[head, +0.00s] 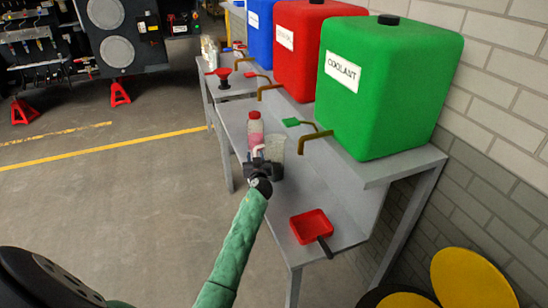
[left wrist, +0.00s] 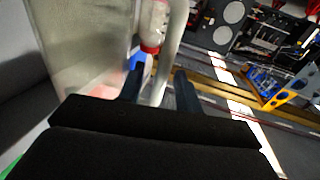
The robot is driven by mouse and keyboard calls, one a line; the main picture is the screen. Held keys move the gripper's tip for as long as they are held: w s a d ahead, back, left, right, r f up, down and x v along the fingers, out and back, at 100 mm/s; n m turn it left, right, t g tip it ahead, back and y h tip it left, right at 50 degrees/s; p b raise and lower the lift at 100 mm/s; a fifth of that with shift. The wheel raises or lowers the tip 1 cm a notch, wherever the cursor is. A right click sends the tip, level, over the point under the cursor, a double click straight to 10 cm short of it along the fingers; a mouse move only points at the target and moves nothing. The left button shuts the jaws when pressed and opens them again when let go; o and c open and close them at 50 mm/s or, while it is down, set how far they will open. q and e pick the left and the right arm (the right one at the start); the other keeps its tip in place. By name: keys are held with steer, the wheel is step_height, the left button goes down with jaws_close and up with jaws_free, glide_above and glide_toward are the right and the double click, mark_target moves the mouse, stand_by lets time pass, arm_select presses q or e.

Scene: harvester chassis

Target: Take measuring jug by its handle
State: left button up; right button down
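The measuring jug (head: 277,147) is a clear, greyish vessel standing on the lower shelf of the bench, partly hidden by my left gripper (head: 260,160). In the left wrist view the jug (left wrist: 80,45) fills the left side, and its pale handle (left wrist: 172,50) runs down between my two fingers. My left gripper (left wrist: 160,92) is open around the handle, with a visible gap between the fingers. I cannot tell whether either finger touches the handle. My right gripper is out of view.
A bottle with a red cap (head: 255,130) stands close behind the jug. Green (head: 385,100), red (head: 305,55) and blue (head: 260,25) tanks with taps stand on the raised shelf to the right. A red scoop-like tray (head: 311,226) lies nearer on the bench (head: 285,215).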

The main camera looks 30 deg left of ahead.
arm_select(q)
steer(key=shift+w+a, duration=0.15)
jaws_close()
